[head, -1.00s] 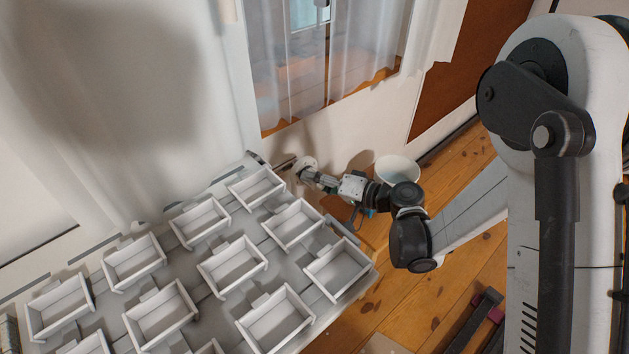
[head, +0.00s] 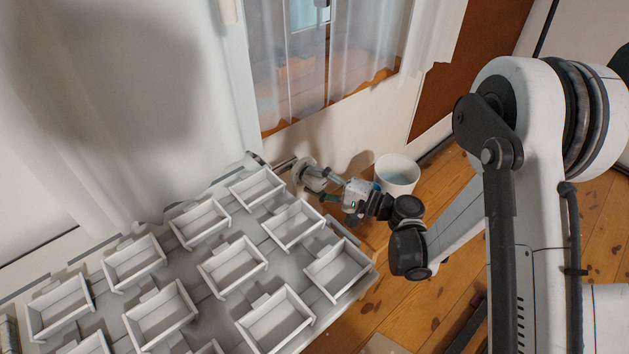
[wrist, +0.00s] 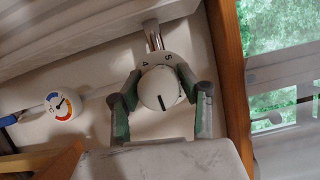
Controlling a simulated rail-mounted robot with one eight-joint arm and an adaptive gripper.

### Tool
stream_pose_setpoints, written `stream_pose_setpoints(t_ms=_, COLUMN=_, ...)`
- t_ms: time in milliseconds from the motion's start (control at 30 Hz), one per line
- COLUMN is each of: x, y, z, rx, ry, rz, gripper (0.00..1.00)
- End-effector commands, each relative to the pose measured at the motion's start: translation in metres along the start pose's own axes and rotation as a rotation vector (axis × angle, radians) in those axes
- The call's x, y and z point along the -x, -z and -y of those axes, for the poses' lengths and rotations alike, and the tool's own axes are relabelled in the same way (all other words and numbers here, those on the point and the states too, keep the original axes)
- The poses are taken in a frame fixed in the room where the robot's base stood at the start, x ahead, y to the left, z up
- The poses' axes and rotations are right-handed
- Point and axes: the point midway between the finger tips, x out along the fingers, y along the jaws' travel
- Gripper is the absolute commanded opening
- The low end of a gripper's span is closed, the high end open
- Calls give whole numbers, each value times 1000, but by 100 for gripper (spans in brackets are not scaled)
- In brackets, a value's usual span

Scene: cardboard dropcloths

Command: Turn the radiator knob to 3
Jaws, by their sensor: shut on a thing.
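The white radiator knob (wrist: 158,90) sits in the middle of the wrist view, on a pale collar (wrist: 165,60) showing the numbers 4 and 5. A short black mark on the knob's face points toward the bottom of the picture. My gripper (wrist: 160,78) has one green-and-grey finger on each side of the knob and is shut on it. In the head view the knob (head: 304,169) is small, beside the wall below the window, with my gripper (head: 316,179) reaching it from the right. The number 3 is not readable.
A white round gauge with a red and blue dial (wrist: 61,106) is left of the knob. White open trays (head: 233,267) fill the lower left of the head view. A white bucket (head: 398,172) stands behind my gripper.

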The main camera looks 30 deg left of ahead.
Motion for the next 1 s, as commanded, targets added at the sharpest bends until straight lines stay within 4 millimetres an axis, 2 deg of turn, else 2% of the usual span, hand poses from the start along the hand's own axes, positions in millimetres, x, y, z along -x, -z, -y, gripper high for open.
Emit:
stream_pose_setpoints(t_ms=467, x=0, y=0, z=0, rx=-11, ry=4, rz=0, gripper=9)
stream_pose_setpoints(t_ms=500, x=0, y=0, z=0, rx=-11, ry=4, rz=0, gripper=39)
stream_pose_setpoints(t_ms=600, x=0, y=0, z=0, rx=-11, ry=4, rz=0, gripper=53)
stream_pose_setpoints(t_ms=1000, x=0, y=-1, z=6, rx=-11, ry=4, rz=0, gripper=54)
